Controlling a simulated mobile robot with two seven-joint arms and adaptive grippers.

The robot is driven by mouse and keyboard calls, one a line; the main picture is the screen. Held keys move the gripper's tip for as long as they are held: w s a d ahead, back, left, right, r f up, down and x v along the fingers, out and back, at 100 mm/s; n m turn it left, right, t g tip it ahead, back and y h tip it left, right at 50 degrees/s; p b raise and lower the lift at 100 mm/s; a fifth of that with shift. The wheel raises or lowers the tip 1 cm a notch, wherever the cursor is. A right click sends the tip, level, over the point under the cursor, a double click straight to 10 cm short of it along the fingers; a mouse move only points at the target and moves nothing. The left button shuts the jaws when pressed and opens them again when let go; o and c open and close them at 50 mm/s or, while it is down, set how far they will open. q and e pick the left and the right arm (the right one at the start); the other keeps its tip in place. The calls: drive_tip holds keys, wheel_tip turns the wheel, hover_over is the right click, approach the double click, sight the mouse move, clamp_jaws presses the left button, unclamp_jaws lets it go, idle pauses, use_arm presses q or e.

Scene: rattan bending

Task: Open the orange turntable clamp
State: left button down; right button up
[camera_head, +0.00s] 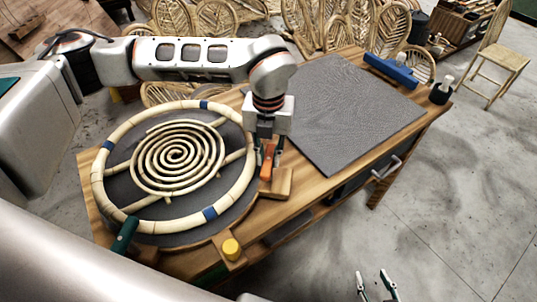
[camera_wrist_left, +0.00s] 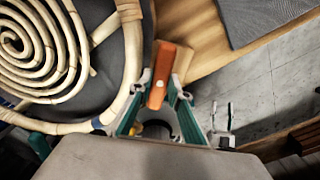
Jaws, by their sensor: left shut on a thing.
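The orange turntable clamp (camera_head: 267,163) stands at the right edge of the round dark turntable (camera_head: 117,190), beside a small wooden block. My left gripper (camera_head: 268,151) reaches down over it from above and is shut on it. In the left wrist view the orange clamp (camera_wrist_left: 163,72) lies between the two green-sided fingers (camera_wrist_left: 157,88). A rattan ring (camera_head: 97,180) with blue bands and a rattan spiral (camera_head: 178,153) lie on the turntable. My right gripper (camera_head: 373,276) is at the bottom edge of the head view, fingers apart and empty, clear of the table.
A grey mat (camera_head: 350,115) covers the table's right part. A blue tool (camera_head: 391,70) and a dark bottle (camera_head: 441,92) stand at the far right corner. A yellow knob (camera_head: 231,249) and a green handle (camera_head: 124,236) sit at the front. Rattan chairs stand behind.

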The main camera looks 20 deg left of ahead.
use_arm(q)
drive_tip(key=shift+r, duration=0.1)
drive_tip(key=c, duration=1.9)
unclamp_jaws()
wheel_tip(320, 180, up, 12)
drive_tip(key=shift+s, duration=0.1)
